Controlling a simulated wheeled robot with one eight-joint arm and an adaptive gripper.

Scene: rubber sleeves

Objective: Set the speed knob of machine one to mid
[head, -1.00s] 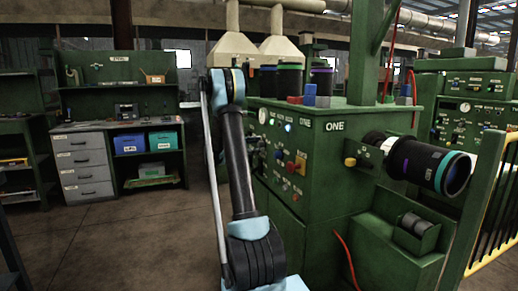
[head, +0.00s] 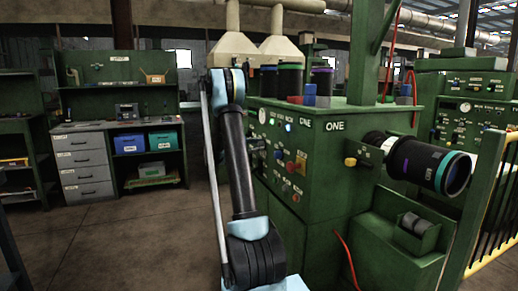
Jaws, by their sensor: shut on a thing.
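Machine one (head: 340,155) is the green cabinet marked ONE at the centre right. Its left-facing panel carries a round gauge (head: 262,115), a lit white lamp (head: 289,127), a red-and-yellow switch (head: 301,163) and several small knobs and buttons. My arm stands in front of the panel's left part. My gripper (head: 258,152) is mostly hidden behind the arm; only a small dark part shows against the panel. It is shut at a knob there, but the knob, its pointer and its setting are hidden or too small to read.
A black roller (head: 425,165) with a teal band juts from machine one's right side, above a lower green housing (head: 412,235). A yellow railing (head: 490,205) stands at the far right. Several dark sleeves stand on top of the machine. The floor at left (head: 125,240) is clear.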

